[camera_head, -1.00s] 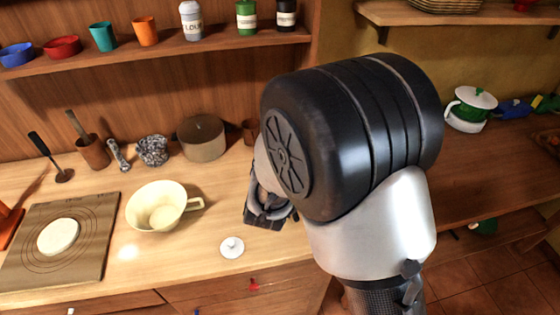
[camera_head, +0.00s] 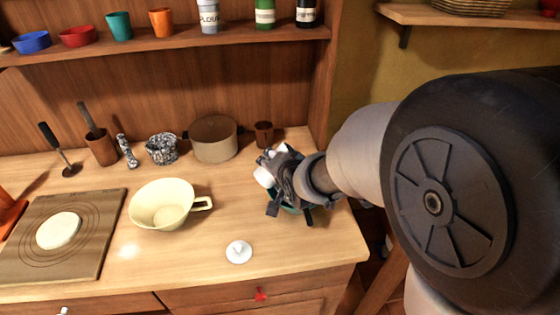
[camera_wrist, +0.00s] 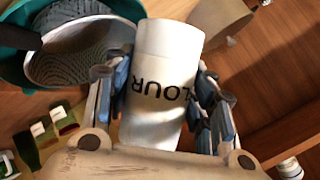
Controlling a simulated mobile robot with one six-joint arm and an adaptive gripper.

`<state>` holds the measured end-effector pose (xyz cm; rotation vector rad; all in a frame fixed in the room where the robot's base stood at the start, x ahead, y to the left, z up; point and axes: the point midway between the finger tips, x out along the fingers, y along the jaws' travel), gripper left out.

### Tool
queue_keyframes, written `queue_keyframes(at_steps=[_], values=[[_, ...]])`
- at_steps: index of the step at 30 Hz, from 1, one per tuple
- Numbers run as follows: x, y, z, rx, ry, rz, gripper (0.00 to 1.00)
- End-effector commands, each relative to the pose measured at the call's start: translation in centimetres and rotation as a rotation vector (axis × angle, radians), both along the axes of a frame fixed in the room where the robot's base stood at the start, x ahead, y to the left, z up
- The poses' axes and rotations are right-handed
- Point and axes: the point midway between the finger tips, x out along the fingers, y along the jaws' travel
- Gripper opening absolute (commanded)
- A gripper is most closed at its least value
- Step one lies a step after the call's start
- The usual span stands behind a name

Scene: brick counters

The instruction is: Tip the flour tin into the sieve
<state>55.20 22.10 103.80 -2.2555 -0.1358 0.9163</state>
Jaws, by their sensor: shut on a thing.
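My gripper (camera_head: 288,190) is over the right part of the counter. In the wrist view its fingers (camera_wrist: 160,105) are shut on a white flour tin (camera_wrist: 160,65) with dark lettering, which appears upside down there. In the head view only a bit of the held tin (camera_head: 264,177) shows. The sieve (camera_wrist: 85,55), a fine grey mesh, is beside the tin at upper left of the wrist view, in or over a teal bowl (camera_wrist: 20,38). In the head view my gripper mostly hides the bowl and sieve. Whether flour is falling cannot be told.
Another tin marked flour (camera_head: 208,16) stands on the shelf.

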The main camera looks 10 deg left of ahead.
Motion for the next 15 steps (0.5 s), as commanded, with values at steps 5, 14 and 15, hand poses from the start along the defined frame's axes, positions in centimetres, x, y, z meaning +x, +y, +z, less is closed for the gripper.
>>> queue_keyframes(at_steps=[5, 14, 15], values=[[0.11, -0.08, 0.88, 0.085, 0.037, -0.002, 0.16], [0.08, -0.01, 1.09, 0.164, 0.076, -0.001, 0.16], [0.07, -0.01, 1.14, 0.175, 0.082, -0.003, 0.16]])
